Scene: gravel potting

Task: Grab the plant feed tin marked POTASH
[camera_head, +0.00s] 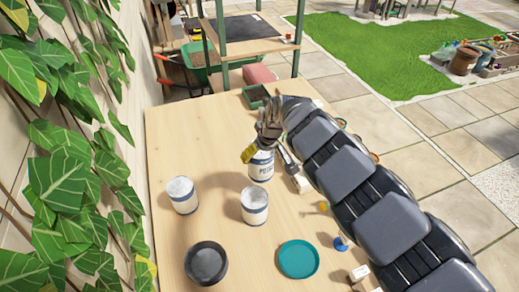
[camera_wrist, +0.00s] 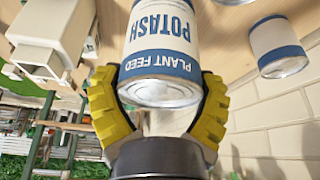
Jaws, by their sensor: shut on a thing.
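The POTASH plant feed tin (camera_head: 262,170) is white with a dark blue band and stands upright on or just above the wooden table; I cannot tell which. In the wrist view the tin (camera_wrist: 158,45) shows its POTASH label upside down, its metal end towards me. My gripper (camera_wrist: 158,82) has a yellow ribbed finger on each side of the tin and is shut on it. In the head view my gripper (camera_head: 263,148) comes from above and hides the tin's top. Two similar tins, one at left (camera_head: 183,195) and one nearer the front (camera_head: 254,206), have unreadable labels.
A dark bowl (camera_head: 206,263) and a teal saucer (camera_head: 299,259) lie at the table's front. A green tray (camera_head: 255,97) is at the back. Small items line the right edge, partly behind my arm. Ivy (camera_head: 75,180) hangs along the left wall. The table's left back is clear.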

